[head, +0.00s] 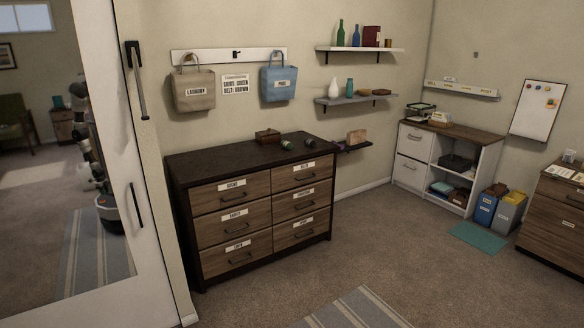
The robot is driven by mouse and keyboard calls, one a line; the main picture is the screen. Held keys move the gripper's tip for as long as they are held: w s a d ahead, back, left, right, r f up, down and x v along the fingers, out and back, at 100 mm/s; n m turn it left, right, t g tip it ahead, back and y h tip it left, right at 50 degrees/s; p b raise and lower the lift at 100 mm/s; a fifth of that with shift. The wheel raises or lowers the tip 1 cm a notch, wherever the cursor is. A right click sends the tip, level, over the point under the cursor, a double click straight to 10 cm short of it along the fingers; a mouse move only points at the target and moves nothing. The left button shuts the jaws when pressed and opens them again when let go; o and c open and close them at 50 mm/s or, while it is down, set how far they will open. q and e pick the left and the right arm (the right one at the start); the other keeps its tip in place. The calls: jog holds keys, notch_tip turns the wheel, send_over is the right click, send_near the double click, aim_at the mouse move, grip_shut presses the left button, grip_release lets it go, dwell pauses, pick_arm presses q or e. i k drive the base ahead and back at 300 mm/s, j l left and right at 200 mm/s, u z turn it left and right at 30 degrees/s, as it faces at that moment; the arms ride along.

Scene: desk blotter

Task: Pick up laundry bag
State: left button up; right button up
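The laundry bag (194,103) is a beige-grey bag with a white label reading "LAUNDRY". It hangs by its handle from the left part of a white wall rail (222,55), above the left side of a dark-topped dresser. A blue bag (279,94) with a smaller white label hangs from the right part of the same rail. Neither of my grippers is in direct view, so their state and distance from the bag do not show.
The dresser (255,157) stands below the bags, with a brown box (268,136) and two small dark-green items on top. A tall mirror-like panel (40,230) stands at left. Wall shelves (357,99) hang to the right. Carpet (400,240) is open in front.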

aim_at(192, 90)
jog(key=i, duration=2.55)
jog(key=l+z, duration=0.05)
jog(key=l, duration=0.05)
